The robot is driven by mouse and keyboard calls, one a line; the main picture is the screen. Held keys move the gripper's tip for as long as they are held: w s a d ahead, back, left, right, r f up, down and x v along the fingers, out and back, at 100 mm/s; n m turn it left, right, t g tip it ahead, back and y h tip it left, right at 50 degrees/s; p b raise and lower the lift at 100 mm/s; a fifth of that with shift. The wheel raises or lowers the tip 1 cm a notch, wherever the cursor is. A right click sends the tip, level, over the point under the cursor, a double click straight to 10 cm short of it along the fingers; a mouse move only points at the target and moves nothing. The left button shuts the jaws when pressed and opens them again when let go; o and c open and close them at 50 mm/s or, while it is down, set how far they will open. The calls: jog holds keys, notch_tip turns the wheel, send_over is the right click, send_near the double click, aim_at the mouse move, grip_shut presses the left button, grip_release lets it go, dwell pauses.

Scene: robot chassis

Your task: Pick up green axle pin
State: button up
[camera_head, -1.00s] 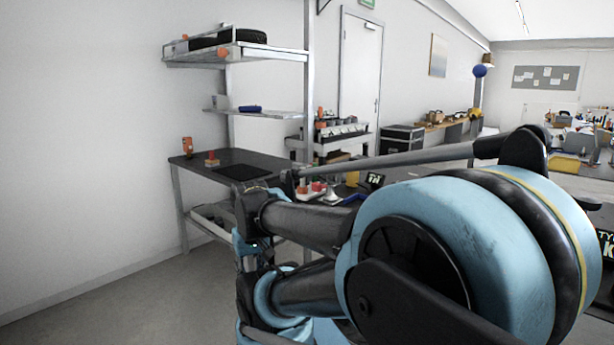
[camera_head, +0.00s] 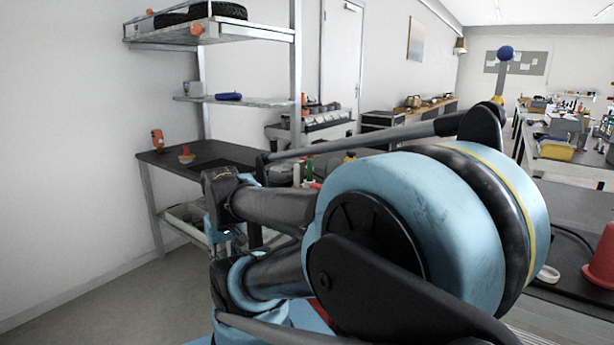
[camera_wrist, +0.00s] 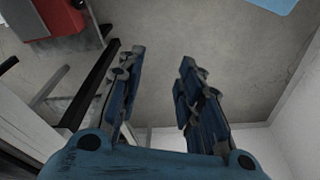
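A small green upright thing (camera_head: 309,169) stands on the dark workbench in the head view, just above my arm. It is too small to tell if it is the green axle pin. My gripper (camera_wrist: 160,65) is open and empty in the wrist view, with a clear gap between its two blue fingers. Grey floor lies behind the fingers, and no green pin shows in that view. In the head view my large blue and black arm covers much of the bench and the fingers cannot be made out.
The dark workbench (camera_head: 172,158) stands at left under shelves (camera_head: 265,35). An orange thing (camera_head: 157,140) stands on its left end. A red cone-like thing (camera_head: 602,262) is at the right edge. A red box (camera_wrist: 45,18) shows in the wrist view. Open floor (camera_head: 105,290) lies at lower left.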

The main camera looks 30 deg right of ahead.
jog(key=shift+o, duration=1.2)
jog(key=shift+r, duration=0.1)
jog(key=w+d+r+m, duration=0.5)
jog(key=w+r+m, duration=0.15)
jog(key=r, duration=0.55)
notch_tip(320, 180, up, 17)
jog(key=m+g, duration=0.2)
jog(key=m, duration=1.4)
send_over(310, 174)
jog(key=f, duration=0.7)
jog(key=w+f, duration=0.1)
jog(key=f, duration=0.3)
jog(key=shift+d, duration=0.1)
jog(key=shift+d+f, duration=0.15)
jog(key=shift+f, duration=2.5)
